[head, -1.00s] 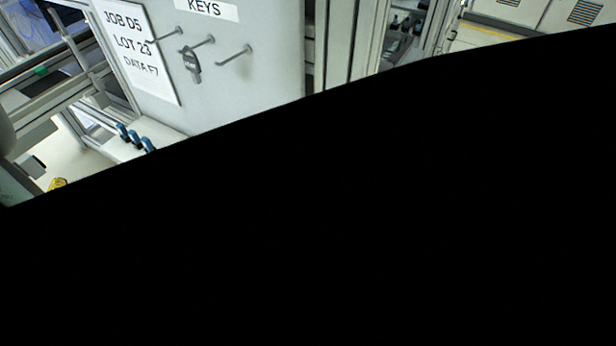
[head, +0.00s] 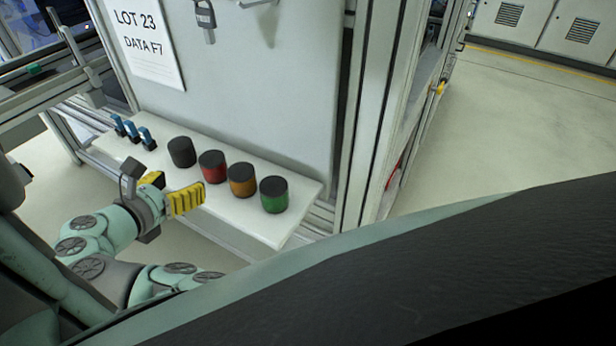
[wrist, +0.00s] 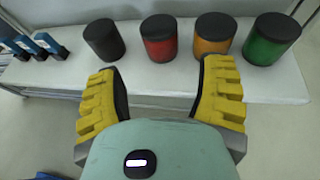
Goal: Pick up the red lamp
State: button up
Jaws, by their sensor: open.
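The red lamp (head: 213,168) is a short red cylinder with a dark top. It stands upright on a white shelf (head: 300,205), between a black cylinder (head: 182,152) and an orange lamp (head: 242,180). My gripper (head: 172,190) has yellow ribbed fingers and is open and empty in front of the shelf's front edge. In the wrist view its fingers (wrist: 160,78) are spread wide, apart from the lamp.
A green lamp (head: 274,194) stands right of the orange one. Several blue-and-black clips (head: 132,132) are at the shelf's left end. Open floor (head: 500,120) lies to the right.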

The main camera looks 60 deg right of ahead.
aim_at(206, 170)
jog(key=x, duration=0.5)
jog(key=shift+d+p, duration=0.35)
jog(key=shift+f+p+x, duration=0.15)
jog(key=shift+x, duration=1.45)
jog(key=shift+f+p+x, duration=0.1)
jog(key=shift+p+x, duration=0.05)
jog(key=shift+x, duration=1.45)
jog(key=shift+a, duration=0.15)
jog(key=c, duration=0.9)
jog(key=shift+o, duration=0.2)
jog(key=shift+r, duration=0.1)
